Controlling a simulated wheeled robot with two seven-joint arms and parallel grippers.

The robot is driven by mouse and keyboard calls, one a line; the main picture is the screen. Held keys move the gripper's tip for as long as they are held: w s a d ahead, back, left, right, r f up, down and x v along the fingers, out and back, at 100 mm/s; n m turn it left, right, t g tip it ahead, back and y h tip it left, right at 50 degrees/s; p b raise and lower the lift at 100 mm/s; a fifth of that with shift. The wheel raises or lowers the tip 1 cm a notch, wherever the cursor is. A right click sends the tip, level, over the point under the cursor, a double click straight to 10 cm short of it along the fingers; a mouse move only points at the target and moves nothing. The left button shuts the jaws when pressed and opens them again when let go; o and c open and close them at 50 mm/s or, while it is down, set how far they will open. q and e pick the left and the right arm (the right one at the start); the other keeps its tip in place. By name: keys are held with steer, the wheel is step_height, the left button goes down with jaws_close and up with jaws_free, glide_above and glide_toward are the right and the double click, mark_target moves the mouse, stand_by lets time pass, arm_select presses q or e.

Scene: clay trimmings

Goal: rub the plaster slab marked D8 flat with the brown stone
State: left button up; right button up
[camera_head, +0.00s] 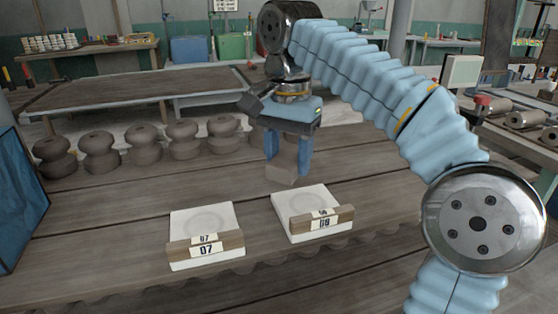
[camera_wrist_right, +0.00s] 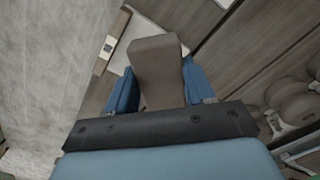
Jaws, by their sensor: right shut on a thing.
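The slab whose label seems to read D8 (camera_head: 298,203) is a pale block with a round, shallow mark on top. It lies flat on the bench with a wooden label strip along its front. My right gripper (camera_head: 287,160) is shut on the brown stone (camera_head: 283,173), a blunt block pointing down near the slab's back edge. In the right wrist view the stone (camera_wrist_right: 157,65) sits between the blue fingers and partly hides a white slab (camera_wrist_right: 127,48). I cannot tell whether stone and slab touch. My left gripper is not in view.
A similar slab marked D7 (camera_head: 201,219) lies to the left, with a bare gap between them. Several dark clay spools (camera_head: 97,150) stand in a row behind on the plank bench (camera_head: 120,225). The bench's front edge is close to both slabs.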

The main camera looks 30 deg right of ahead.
steer(key=n, duration=0.2)
steer(key=r+n, duration=0.1)
steer(key=n, duration=0.2)
steer(key=shift+r, duration=0.1)
steer(key=n, duration=0.3)
steer(key=shift+d+r+n, duration=0.1)
steer(key=shift+r+n, duration=0.2)
steer(key=shift+n, duration=0.1)
steer(key=shift+f, duration=0.55)
steer(key=shift+f+b, duration=0.35)
steer(key=shift+f, duration=1.55)
